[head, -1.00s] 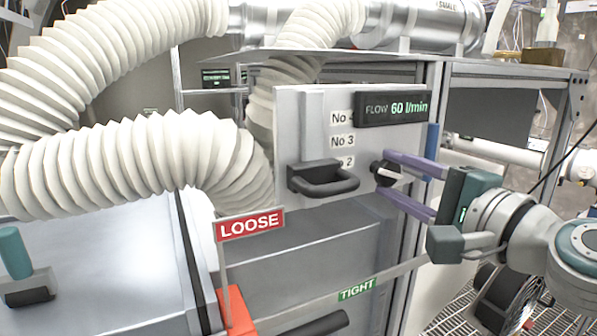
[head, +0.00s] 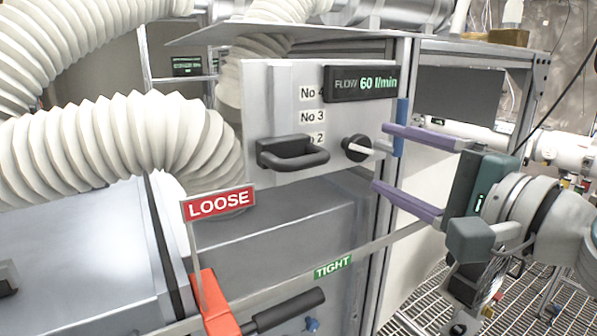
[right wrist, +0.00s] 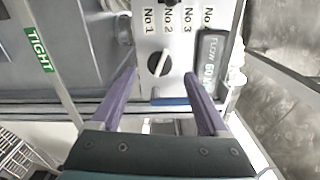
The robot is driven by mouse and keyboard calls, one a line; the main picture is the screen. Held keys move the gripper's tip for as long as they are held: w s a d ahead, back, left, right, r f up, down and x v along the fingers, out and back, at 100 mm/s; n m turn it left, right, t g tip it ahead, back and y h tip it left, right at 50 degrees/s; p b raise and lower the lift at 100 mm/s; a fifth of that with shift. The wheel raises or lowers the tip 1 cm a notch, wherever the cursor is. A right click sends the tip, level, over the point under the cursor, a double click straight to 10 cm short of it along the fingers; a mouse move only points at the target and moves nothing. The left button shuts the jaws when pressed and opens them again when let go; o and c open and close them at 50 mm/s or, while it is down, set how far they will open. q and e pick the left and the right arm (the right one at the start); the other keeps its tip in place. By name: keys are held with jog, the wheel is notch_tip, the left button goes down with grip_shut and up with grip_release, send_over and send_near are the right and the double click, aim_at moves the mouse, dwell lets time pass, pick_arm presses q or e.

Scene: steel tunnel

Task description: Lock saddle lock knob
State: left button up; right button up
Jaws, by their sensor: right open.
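A round black knob (head: 355,148) with a pale bar across its face sits on the grey panel (head: 285,90), right of a black handle (head: 292,153). In the right wrist view the knob (right wrist: 158,64) lies ahead between the fingertips, its bar slanting. My right gripper (head: 382,157) is open and empty, its purple fingers spread above and below the knob's level, tips just right of it. The right wrist view also shows the open fingers (right wrist: 161,76). No contact with the knob shows. My left gripper is not in view.
A red block (head: 214,305) carries a LOOSE sign (head: 219,203); a green TIGHT label (head: 333,267) is on the rail. A flow display (head: 361,83) reads 60 l/min. White ribbed hoses (head: 120,145) crowd the left. A frame post (head: 399,90) stands behind the fingers.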

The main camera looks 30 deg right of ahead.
jog(key=s+b, duration=0.1)
jog(key=s, duration=0.4)
jog(key=shift+d+b, duration=0.2)
jog(key=shift+b, duration=0.15)
jog(key=s+a+f+n+g+y+p, duration=0.2)
jog(key=s+a+n+g+p, duration=0.15)
jog(key=a+n, duration=0.25)
jog(key=s+a+f+n+g+y+p, duration=0.1)
jog(key=s+a+f+n+g+p, duration=0.1)
jog(key=a+n+g+p, duration=0.35)
jog(key=s+f+n+g+h+p, duration=0.1)
jog(key=s+n+g+h+p, duration=0.2)
jog(key=s+n, duration=0.6)
jog(key=shift+s+d+f+g+h, duration=0.3)
jog(key=shift+s+d+g+h, duration=0.1)
jog(key=shift+s+g, duration=0.7)
